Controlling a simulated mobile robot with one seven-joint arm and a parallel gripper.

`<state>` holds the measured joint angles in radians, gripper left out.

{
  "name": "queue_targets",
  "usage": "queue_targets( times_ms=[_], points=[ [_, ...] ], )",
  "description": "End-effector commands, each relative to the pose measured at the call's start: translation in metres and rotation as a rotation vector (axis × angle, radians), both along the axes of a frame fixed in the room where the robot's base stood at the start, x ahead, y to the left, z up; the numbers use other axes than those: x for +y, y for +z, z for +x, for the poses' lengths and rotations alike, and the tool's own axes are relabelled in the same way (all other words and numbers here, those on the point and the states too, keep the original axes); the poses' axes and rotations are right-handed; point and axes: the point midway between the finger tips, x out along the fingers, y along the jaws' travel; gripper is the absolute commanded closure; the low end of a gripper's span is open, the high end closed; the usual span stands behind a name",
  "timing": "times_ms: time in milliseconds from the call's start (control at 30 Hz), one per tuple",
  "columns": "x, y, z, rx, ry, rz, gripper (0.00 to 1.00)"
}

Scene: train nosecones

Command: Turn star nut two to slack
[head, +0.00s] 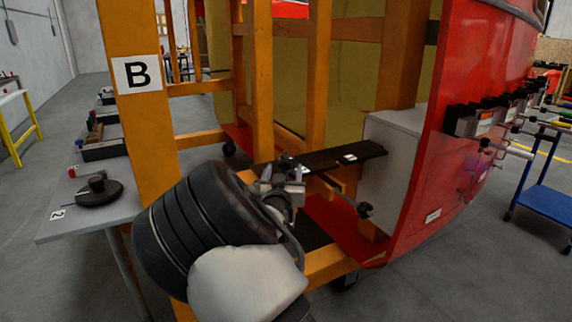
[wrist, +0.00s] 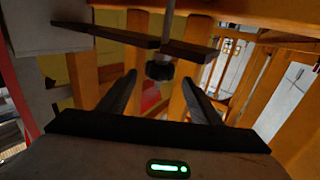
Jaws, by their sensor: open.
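In the wrist view a black star nut (wrist: 159,71) sits on a grey rod below a dark bar (wrist: 110,37). It lies between the tips of my gripper's fingers and beyond them; I cannot tell the exact gap. My gripper (wrist: 160,79) is open, one finger on each side of the nut's line, with nothing held. In the head view my gripper (head: 284,187) is at the left end of the dark bar (head: 345,158), and its fingers are partly hidden. Another dark knob (head: 365,210) shows lower right, by the grey box. No number is readable on either knob.
Orange frame posts (head: 262,80) stand close behind and beside my arm. A grey box (head: 395,160) and the red nosecone shell (head: 440,190) are to the right. A grey table (head: 85,228) with a black round part (head: 99,190) is at the left. A blue cart (head: 545,182) stands far right.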

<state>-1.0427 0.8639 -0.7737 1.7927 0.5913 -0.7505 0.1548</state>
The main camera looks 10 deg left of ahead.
Motion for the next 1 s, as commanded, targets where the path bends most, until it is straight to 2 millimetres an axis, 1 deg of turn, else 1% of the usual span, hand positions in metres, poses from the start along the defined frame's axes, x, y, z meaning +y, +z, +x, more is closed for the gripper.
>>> queue_targets(
  times_ms=[33, 100, 200, 300, 500, 733, 767, 900, 1000],
  points=[
    [-0.001, -0.001, 0.012, -0.001, -0.001, -0.002, 0.42],
    [0.000, -0.001, 0.025, -0.001, -0.001, -0.001, 0.42],
    [0.000, -0.001, 0.041, -0.001, 0.000, -0.001, 0.42],
    [0.000, 0.000, 0.053, -0.001, 0.000, 0.000, 0.42],
    [0.000, 0.000, 0.064, 0.001, 0.000, 0.000, 0.42],
    [0.001, 0.000, 0.064, 0.000, 0.000, 0.001, 0.42],
    [0.001, 0.000, 0.064, 0.000, 0.000, 0.001, 0.45],
    [0.001, 0.000, 0.064, 0.000, 0.000, 0.001, 0.69],
    [0.001, 0.000, 0.064, 0.000, 0.000, 0.001, 0.83]
  ],
)
